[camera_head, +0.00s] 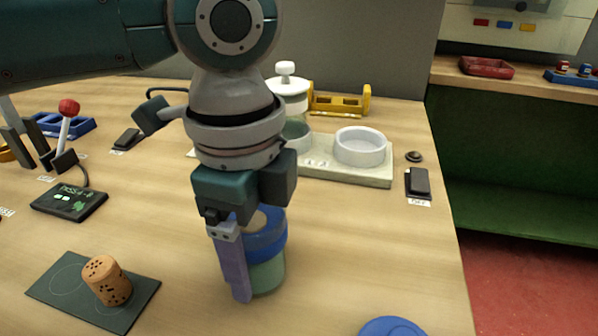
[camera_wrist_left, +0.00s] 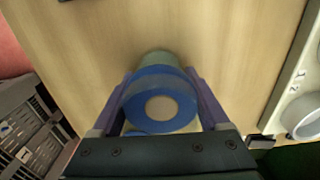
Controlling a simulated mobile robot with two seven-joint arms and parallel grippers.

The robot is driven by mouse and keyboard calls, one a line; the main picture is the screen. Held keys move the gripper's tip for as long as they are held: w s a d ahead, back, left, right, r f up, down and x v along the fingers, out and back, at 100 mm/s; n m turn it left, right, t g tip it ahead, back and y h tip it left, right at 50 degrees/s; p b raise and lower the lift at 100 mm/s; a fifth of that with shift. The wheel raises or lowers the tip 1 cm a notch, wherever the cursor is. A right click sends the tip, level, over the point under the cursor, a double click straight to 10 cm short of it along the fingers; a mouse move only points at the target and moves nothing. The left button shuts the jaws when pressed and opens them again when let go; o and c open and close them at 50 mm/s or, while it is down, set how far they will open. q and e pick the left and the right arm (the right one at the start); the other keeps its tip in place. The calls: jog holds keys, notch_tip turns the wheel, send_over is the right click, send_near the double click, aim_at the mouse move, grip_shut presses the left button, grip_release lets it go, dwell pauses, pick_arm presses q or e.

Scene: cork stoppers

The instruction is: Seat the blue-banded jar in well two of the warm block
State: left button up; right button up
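The blue-banded jar (camera_head: 266,272) has a pale green body, a wide blue band and a tan round centre on top. It stands upright, apparently on the table. My left gripper (camera_head: 240,285) points down, with its purple fingers on either side of the jar. In the left wrist view, the fingers lie flush against both sides of the blue band (camera_wrist_left: 160,88). The warm block (camera_head: 345,175) is a pale slab behind the gripper, with a white ring-shaped well (camera_head: 361,147) at its right. My arm partly hides its left side. My right gripper is out of view.
A cork stopper (camera_head: 105,282) stands on a dark mat (camera_head: 62,282) at the front left. A blue disc (camera_head: 391,327) lies at the front edge. A white-knobbed vessel (camera_head: 286,84) and yellow rack (camera_head: 340,102) are behind. A small display (camera_head: 70,202) is left. Table right of the jar is clear.

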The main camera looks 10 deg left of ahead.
pick_arm(q)
grip_shut()
dwell(0.3)
jog(key=shift+r, duration=0.15)
jog(key=shift+r+p, duration=3.4)
jog(key=shift+p, duration=0.9)
